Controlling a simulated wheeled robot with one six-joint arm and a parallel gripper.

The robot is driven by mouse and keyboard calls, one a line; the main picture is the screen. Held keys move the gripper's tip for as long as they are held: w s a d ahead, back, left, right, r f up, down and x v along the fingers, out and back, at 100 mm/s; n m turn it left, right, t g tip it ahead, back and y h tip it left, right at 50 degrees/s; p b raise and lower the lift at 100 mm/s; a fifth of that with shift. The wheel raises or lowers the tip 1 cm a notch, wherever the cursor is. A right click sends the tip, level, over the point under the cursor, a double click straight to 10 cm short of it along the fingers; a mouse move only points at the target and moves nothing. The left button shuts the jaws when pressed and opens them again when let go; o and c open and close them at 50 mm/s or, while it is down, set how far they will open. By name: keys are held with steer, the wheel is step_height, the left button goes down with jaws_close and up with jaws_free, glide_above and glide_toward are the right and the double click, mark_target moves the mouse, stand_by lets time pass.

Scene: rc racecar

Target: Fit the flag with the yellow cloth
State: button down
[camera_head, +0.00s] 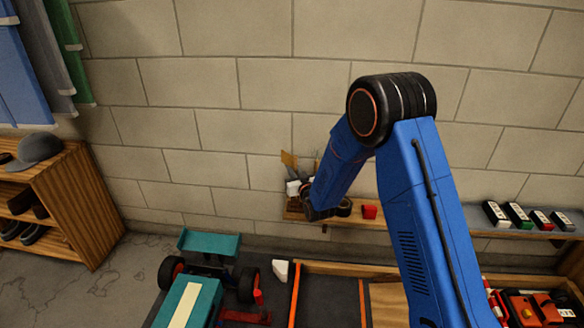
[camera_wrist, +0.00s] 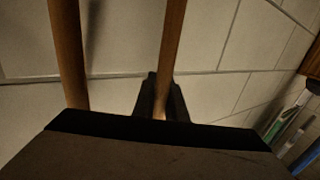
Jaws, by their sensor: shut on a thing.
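A yellow cloth (camera_head: 289,160) stands out against the wall, above the left end of a wall shelf, with other slim items close to its right. My gripper (camera_wrist: 160,98) shows in the wrist view, shut on a thin wooden pole (camera_wrist: 171,45). A second wooden pole (camera_wrist: 68,50) stands to its left, apart from the jaws. No cloth shows in the wrist view, so I cannot tell which flag the held pole belongs to. In the head view my arm hides the jaws. The teal racecar (camera_head: 190,302) sits at the lower left, with its rear wing (camera_head: 208,242) raised.
A wooden rack (camera_head: 70,205) with a grey cap (camera_head: 37,150) stands at left. An orange-red object (camera_head: 533,308) lies at lower right.

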steer(key=shift+f, duration=0.55)
steer(key=c, duration=1.7)
jaws_free()
steer(key=v, duration=1.7)
steer(key=shift+s, duration=0.2)
